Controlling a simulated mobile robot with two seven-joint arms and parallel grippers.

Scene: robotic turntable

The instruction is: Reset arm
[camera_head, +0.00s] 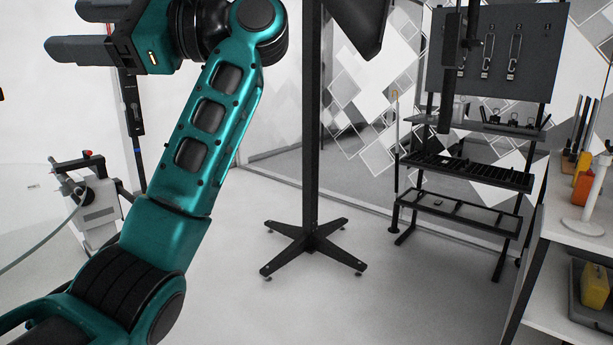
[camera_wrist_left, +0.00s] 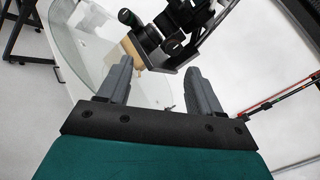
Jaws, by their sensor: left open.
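My left arm, teal with black joints, rises through the left of the head view. My left gripper (camera_head: 64,29) is at the upper left, raised in the air, its two grey fingers apart and pointing left. In the left wrist view, the fingers of this gripper (camera_wrist_left: 160,68) are spread with nothing held between them. Beyond them is a black mechanism (camera_wrist_left: 165,40) with small green parts; I cannot tell what it belongs to. I cannot make out my right gripper in either view.
A black stand (camera_head: 311,220) with a cross-shaped foot stands mid-floor. A black tool rack (camera_head: 465,180) is behind it, and a white shelf (camera_head: 565,235) with coloured items is at right. A white machine (camera_head: 95,205) is at left. A glass tabletop (camera_wrist_left: 90,50) lies beyond the left gripper.

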